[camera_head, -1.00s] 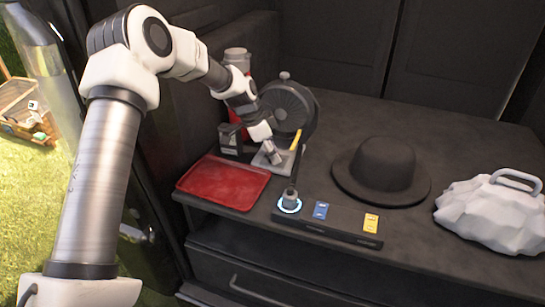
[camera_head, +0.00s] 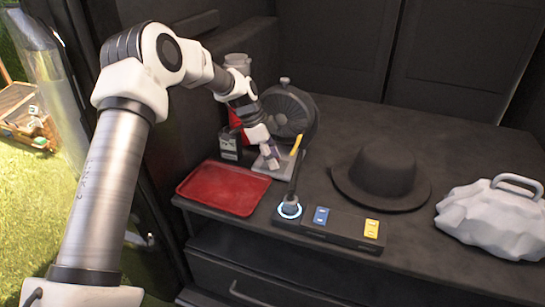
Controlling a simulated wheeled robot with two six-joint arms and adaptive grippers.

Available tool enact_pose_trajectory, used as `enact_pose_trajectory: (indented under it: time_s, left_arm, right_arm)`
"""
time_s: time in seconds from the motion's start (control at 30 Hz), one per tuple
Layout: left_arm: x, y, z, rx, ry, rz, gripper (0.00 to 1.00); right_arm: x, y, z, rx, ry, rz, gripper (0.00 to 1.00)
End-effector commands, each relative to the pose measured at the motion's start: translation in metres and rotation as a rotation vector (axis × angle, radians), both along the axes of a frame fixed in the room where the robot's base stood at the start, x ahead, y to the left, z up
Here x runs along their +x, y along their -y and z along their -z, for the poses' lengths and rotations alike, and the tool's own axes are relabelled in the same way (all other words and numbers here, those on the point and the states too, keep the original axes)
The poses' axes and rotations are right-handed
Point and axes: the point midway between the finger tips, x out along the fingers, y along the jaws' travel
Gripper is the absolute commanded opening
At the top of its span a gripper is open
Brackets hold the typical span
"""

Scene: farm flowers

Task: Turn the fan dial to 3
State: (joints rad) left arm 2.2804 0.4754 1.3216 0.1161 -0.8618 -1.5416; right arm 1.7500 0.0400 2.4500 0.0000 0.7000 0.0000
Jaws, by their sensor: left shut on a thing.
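The dark round fan (camera_head: 289,110) stands at the back left of the black counter, on a light grey base (camera_head: 264,165). My left gripper (camera_head: 272,163) points down at the front of that base, below the fan's face. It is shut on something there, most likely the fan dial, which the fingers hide. The dial's marks and setting cannot be read. My right gripper is out of view.
A red tray (camera_head: 222,187) lies left of the base. A red container is partly hidden behind my arm.

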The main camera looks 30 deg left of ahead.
Motion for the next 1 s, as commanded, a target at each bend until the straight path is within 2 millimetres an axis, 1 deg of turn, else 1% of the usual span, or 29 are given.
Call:
enact_pose_trajectory:
  time_s: [0.03, 0.07, 0.1, 0.37, 0.47, 0.57, 0.83, 0.9, 1.0]
  left_arm:
    - [-0.001, 0.000, 0.001, -0.001, -0.004, 0.002, 0.41]
    - [-0.001, 0.000, 0.001, 0.000, -0.003, 0.001, 0.52]
    - [-0.001, 0.000, 0.001, 0.000, -0.003, 0.001, 0.58]
    - [0.000, 0.000, 0.000, 0.000, -0.001, 0.000, 0.58]
    - [-0.001, -0.002, -0.005, 0.000, 0.000, 0.000, 0.58]
    - [-0.003, -0.007, -0.020, -0.001, 0.003, 0.000, 0.58]
    - [-0.015, -0.030, -0.083, 0.000, 0.002, -0.001, 0.58]
    - [-0.018, -0.035, -0.095, 0.000, 0.001, 0.000, 0.58]
    - [-0.020, -0.039, -0.106, 0.000, -0.001, 0.000, 0.58]
  right_arm:
    - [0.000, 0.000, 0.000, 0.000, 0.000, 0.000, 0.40]
    - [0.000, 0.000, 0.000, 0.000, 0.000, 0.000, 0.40]
    - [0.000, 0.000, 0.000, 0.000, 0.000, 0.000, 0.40]
    - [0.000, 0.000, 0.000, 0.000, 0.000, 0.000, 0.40]
    - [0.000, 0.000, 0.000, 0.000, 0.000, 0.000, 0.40]
    - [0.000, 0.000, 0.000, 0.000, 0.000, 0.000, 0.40]
    - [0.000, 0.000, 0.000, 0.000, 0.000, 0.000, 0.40]
    - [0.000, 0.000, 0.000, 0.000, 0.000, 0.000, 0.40]
    - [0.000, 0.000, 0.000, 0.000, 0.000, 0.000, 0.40]
